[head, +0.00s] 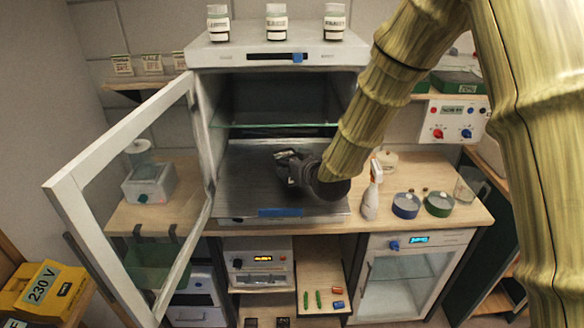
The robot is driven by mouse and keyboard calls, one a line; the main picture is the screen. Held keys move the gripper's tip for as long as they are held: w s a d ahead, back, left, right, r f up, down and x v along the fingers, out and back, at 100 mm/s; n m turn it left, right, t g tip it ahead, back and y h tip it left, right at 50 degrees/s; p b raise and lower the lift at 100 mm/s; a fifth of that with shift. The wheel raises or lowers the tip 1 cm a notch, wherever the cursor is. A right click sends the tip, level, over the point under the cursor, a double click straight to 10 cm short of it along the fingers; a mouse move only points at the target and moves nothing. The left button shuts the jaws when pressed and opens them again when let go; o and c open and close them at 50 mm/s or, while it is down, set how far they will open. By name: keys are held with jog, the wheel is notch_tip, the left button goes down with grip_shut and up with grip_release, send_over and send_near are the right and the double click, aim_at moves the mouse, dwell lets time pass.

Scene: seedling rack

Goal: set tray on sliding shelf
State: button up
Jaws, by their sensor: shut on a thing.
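An open cabinet (206,130) stands on the counter. A grey metal sliding shelf (245,190) lies low in it and reaches to its front, with a blue handle (280,212) on the front edge. My gripper (283,167) is over the middle of this shelf, coming in from the right. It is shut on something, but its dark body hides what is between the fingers. I cannot make out a separate tray there, nor tell whether the gripper touches the shelf.
The glass door (130,190) stands open to the left. A glass shelf (270,124) crosses the cabinet above my gripper. A spray bottle (372,190), a blue dish (405,205) and a green dish (438,204) stand on the counter at right. My arm hides part of the right side.

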jog(key=shift+w+f, duration=0.1)
jog(key=shift+w, duration=0.15)
notch_tip(320, 180, down, 2)
jog(key=shift+w+f+p, duration=0.1)
jog(key=shift+f+p, duration=0.1)
jog(key=shift+p, duration=0.85)
jog(key=shift+f, duration=0.45)
jog(key=shift+f, duration=0.2)
jog(key=o, duration=1.2)
jog(key=shift+c, duration=0.2)
